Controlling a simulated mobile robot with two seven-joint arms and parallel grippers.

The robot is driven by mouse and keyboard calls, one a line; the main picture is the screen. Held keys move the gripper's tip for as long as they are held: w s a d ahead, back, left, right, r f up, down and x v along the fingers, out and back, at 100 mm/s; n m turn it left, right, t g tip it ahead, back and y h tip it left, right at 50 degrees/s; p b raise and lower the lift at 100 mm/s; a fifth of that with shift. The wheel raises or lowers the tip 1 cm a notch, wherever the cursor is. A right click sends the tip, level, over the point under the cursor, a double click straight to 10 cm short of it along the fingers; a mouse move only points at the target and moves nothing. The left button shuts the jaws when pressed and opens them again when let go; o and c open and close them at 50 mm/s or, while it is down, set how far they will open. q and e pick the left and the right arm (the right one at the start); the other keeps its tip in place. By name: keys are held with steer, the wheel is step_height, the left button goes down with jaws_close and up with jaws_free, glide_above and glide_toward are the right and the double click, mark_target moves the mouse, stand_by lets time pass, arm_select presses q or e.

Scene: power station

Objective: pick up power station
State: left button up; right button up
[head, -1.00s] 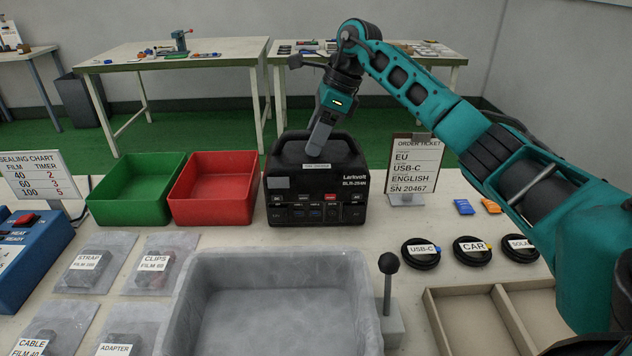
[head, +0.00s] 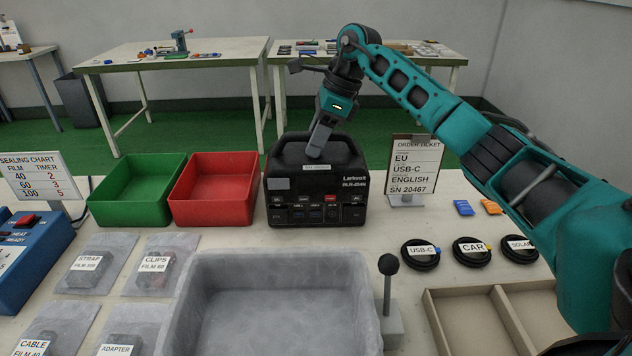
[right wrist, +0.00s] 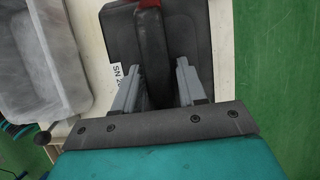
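The black power station (head: 345,178) stands upright on the table in the head view, its labelled front with ports facing me. Its carrying handle (right wrist: 153,55) shows in the right wrist view, running between my two fingers. My right gripper (head: 316,152) comes down onto the top of the power station from above. In the right wrist view the right gripper (right wrist: 157,82) is open, one finger on each side of the handle, with narrow gaps showing. My left gripper is not in view.
A red bin (head: 213,215) stands close left of the power station, beside a green bin (head: 130,214). An order ticket (head: 415,168) stands to the right. A large grey tray (head: 205,262) and a lever (head: 388,290) are in front. Several coiled cables lie at the right.

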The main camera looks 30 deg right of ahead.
jaws_close()
stand_by(0.9)
steer(key=shift+w+r, duration=0.1)
steer(key=shift+r, duration=0.3)
steer(key=shift+f, duration=0.1)
